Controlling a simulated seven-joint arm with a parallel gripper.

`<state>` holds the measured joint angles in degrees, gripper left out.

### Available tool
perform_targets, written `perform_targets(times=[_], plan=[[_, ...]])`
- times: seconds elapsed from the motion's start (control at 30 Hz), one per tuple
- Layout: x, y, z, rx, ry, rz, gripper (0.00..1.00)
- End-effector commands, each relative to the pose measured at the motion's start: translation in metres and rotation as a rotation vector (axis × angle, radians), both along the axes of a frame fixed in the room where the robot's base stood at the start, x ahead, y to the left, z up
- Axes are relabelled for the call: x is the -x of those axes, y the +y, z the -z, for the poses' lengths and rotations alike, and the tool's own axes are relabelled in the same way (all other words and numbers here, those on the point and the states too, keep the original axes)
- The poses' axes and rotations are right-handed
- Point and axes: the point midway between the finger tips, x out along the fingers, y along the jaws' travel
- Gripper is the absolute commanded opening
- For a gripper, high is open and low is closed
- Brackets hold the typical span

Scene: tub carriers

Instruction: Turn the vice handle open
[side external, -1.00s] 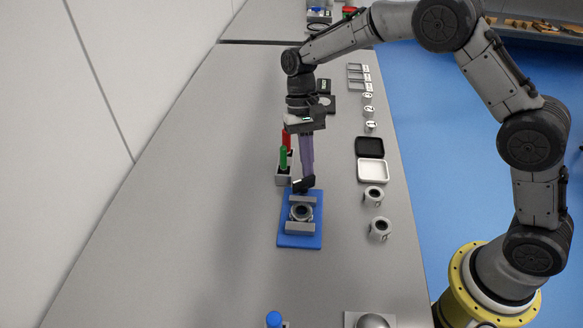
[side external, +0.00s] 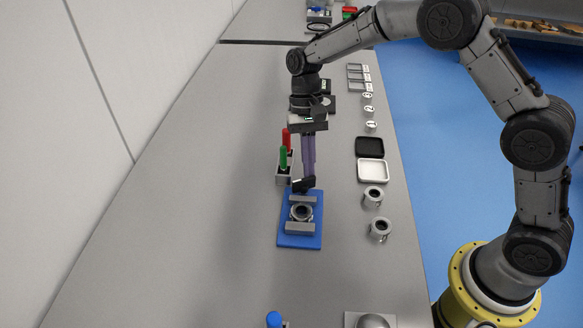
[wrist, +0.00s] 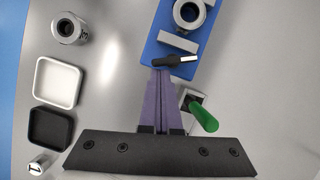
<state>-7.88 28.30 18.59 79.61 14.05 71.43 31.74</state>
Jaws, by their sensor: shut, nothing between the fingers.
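The vice has a blue base (side external: 300,241) and grey jaws (side external: 300,228) with a round grey ring-shaped part (side external: 301,213) between them. In the wrist view the blue base (wrist: 160,58) lies at the top. The black vice handle (wrist: 174,61) lies across the near end of the base, slightly tilted. My gripper (side external: 307,178) is shut and empty, with purple fingers pointing down at the handle end of the vice. In the wrist view the fingertips (wrist: 160,71) are right at the handle's left part; whether they touch it I cannot tell.
A grey holder (side external: 284,179) with a green-handled tool (side external: 283,158) and a red-handled one (side external: 286,138) stands close behind the gripper. White tray (side external: 373,170), black tray (side external: 370,147) and grey cups (side external: 380,229) line the right edge. Table left of the vice is clear.

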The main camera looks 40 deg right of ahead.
Motion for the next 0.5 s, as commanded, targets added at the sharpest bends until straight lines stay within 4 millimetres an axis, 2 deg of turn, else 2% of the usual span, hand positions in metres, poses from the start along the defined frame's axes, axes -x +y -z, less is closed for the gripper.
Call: perform_targets(times=[0.5], plan=[[0.0025, -0.0006, 0.0002, 0.000, 0.004, 0.042, 0.00]])
